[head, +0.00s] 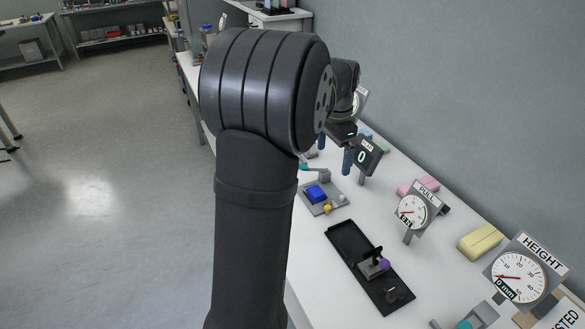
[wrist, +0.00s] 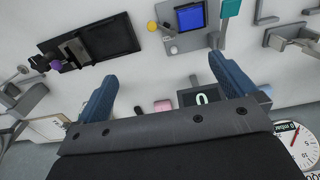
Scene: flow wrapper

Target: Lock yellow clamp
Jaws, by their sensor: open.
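A small yellow knob (head: 327,209), which seems to belong to the yellow clamp, is at the near edge of a grey plate. It also shows in the wrist view (wrist: 152,26), beside the plate's blue block (wrist: 190,17). Whether the clamp is locked or unlocked I cannot tell. My gripper (wrist: 163,68) is open, its two blue fingers wide apart with nothing between them. In the head view my gripper (head: 334,151) is partly behind my arm, above the bench and beyond the grey plate.
A black tray (head: 346,239) carries a purple-knobbed clamp (head: 384,264). A PULL gauge (head: 413,211), a HEIGHT gauge (head: 517,278) and a display reading 0 (head: 366,156) stand on the white bench. A yellow block (head: 480,241) and pink block (head: 417,187) lie near the wall.

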